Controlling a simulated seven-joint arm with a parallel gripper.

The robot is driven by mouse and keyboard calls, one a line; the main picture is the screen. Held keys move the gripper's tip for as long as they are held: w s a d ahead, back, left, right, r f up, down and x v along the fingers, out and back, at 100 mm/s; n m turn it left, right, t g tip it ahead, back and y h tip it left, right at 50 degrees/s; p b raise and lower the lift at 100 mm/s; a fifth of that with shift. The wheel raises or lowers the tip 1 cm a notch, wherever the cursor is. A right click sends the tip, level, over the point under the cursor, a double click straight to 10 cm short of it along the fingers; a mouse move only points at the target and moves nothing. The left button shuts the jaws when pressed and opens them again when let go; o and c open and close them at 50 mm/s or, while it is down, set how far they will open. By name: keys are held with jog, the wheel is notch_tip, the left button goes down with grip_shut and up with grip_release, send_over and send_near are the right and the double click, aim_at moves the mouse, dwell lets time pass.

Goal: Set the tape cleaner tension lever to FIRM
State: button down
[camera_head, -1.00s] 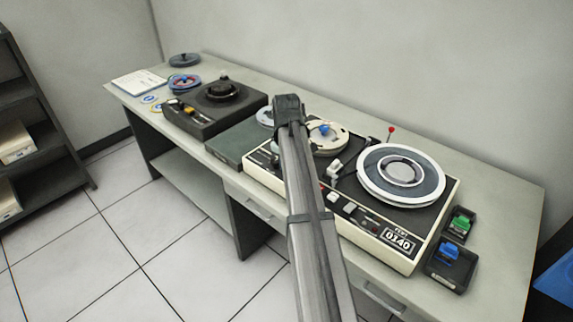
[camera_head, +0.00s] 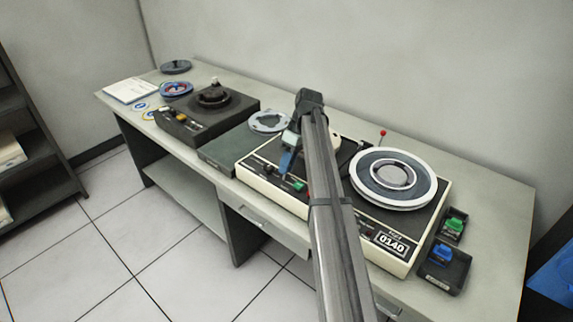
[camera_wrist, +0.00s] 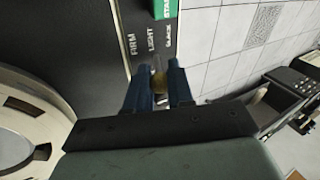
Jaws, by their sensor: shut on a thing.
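The tape cleaner (camera_head: 262,187) is the cream-edged machine marked 0140. My gripper (camera_head: 285,168) points down at its front left part. In the wrist view, the blue fingers of my gripper (camera_wrist: 160,92) are shut on a small brass-coloured lever knob (camera_wrist: 159,78), one finger on each side. The printed words FIRM (camera_wrist: 133,43), LIGHT (camera_wrist: 151,39) and SLACK (camera_wrist: 168,36) stand just beyond the knob. The knob appears nearest the LIGHT and SLACK words, with FIRM off to the left. The lever's base is hidden by the fingers, so its exact setting is unclear.
A green START button (camera_wrist: 165,9) is close beyond the labels. A large reel (camera_head: 392,178) sits on the machine's right side. Two trays with a green (camera_head: 454,224) and a blue item (camera_head: 441,252) stand at right. A dark machine (camera_head: 207,115) stands left.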

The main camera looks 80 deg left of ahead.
dwell(0.3)
jog(key=c, duration=1)
grip_release()
jog(key=shift+c, duration=0.2)
jog(key=shift+d, duration=0.1)
